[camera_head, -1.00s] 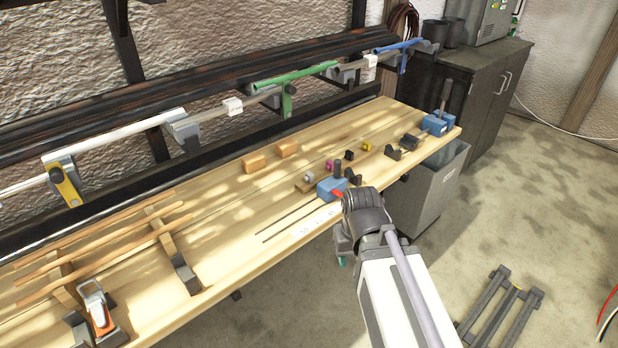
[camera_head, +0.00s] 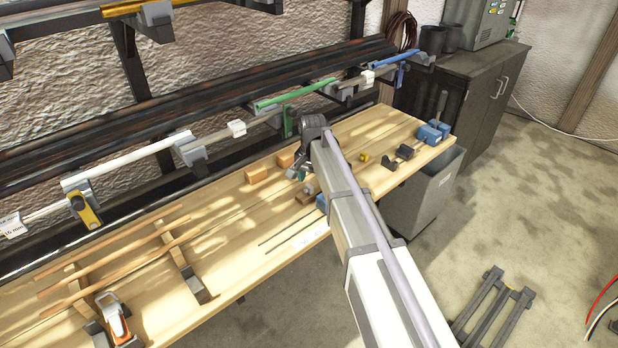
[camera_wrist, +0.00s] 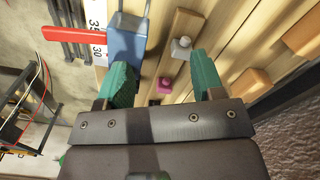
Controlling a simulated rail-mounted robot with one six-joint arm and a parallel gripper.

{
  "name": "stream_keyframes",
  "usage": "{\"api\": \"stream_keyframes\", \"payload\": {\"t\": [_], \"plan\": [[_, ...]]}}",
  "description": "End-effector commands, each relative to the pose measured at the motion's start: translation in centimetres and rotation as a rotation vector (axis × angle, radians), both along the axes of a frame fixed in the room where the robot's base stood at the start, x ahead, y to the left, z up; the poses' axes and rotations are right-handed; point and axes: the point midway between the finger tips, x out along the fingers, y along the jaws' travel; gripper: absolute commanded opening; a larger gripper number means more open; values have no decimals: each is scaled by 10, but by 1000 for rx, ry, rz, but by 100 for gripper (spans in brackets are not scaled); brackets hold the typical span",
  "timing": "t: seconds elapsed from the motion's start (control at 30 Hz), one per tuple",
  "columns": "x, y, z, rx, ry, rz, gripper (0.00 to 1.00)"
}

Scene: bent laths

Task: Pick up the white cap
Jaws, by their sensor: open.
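In the head view, the cap (camera_head: 309,188) is small and close under my gripper, and hard to make out. My gripper (camera_wrist: 160,70) is open, with two green fingers spread apart and nothing between them that they touch. In the head view my gripper (camera_head: 298,172) hangs over the bench, partly hidden by my own arm.
A magenta cap (camera_wrist: 165,84) lies close to the white one. A blue vise (camera_wrist: 127,42) with a red handle (camera_wrist: 75,34) stands to the left in the wrist view. Orange-brown blocks (camera_wrist: 250,84) lie to the right. A rack with a green tube (camera_head: 295,93) runs behind the bench (camera_head: 235,215).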

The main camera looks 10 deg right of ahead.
Motion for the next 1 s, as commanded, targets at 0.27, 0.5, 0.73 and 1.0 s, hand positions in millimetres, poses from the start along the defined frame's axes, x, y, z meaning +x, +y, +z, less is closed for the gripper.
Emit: {"api": "stream_keyframes", "payload": {"t": [0.27,0.5,0.73,1.0], "plan": [[43,5,-1,0,0,-443,62],[43,4,-25,0,0,-451,62],[43,5,-34,0,0,-450,62],[44,5,-81,0,0,-449,62]]}}
